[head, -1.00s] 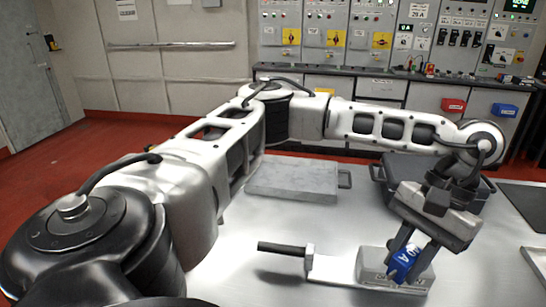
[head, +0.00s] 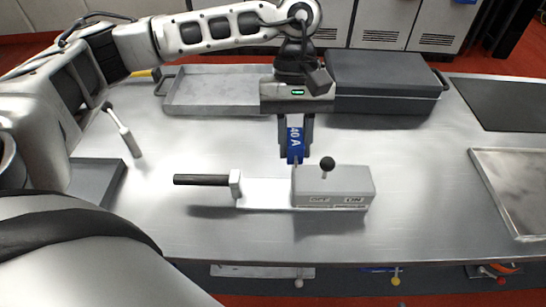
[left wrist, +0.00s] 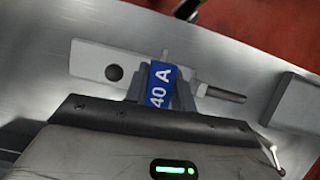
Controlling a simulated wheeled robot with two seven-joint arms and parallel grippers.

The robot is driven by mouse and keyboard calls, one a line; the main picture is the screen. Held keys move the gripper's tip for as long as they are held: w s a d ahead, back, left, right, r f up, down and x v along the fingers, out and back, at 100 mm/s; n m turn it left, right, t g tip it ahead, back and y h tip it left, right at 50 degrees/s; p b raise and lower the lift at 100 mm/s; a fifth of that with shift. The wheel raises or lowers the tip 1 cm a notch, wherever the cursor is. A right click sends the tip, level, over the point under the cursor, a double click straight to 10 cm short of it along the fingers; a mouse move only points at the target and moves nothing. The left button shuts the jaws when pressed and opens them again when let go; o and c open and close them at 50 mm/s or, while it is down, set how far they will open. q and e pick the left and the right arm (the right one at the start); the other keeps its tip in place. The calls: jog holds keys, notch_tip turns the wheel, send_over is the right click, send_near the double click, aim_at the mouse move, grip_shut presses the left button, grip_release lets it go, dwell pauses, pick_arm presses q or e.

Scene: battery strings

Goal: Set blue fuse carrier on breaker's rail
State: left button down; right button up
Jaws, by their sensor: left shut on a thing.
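The blue fuse carrier (head: 295,147), marked 40 A, is held between the fingers of my left gripper (head: 296,152). It points down at the left back corner of the breaker (head: 345,184); I cannot tell whether it touches. The breaker is a grey box with OFF and ON labels and a black ball knob. A bright flat strip (head: 265,193) runs left from the box to an upright block with a black rod (head: 201,180). In the left wrist view the carrier (left wrist: 160,86) covers part of the breaker, with the knob (left wrist: 115,72) beside it. My right gripper is out of view.
A shallow grey tray (head: 215,106) and a dark lidded case (head: 385,78) stand at the back. A small lever-like tool (head: 123,130) and a grey tray (head: 97,180) are at left. Another tray (head: 510,190) lies at right. The table between is clear.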

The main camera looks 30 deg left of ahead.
pick_arm(q)
notch_tip(320, 180, down, 5)
jog(key=s+a+n+t+h+b, duration=0.1)
jog(key=s+n+t+h+b, duration=0.15)
jog(key=n, duration=0.45)
jog(key=n+t+y+b, duration=0.1)
jog(key=n+t+b, duration=0.35)
jog(key=n, duration=0.55)
send_over(273, 193)
jog(key=a, duration=0.1)
jog(key=shift+g, duration=0.4)
jog(key=shift+s+a+f, duration=0.1)
jog(key=shift+s+f, duration=0.1)
jog(key=shift+f, duration=1.2)
jog(key=shift+s+f, duration=0.2)
jog(key=shift+f, duration=1.15)
jog(key=shift+f+b, duration=1)
jog(key=shift+f, duration=0.7)
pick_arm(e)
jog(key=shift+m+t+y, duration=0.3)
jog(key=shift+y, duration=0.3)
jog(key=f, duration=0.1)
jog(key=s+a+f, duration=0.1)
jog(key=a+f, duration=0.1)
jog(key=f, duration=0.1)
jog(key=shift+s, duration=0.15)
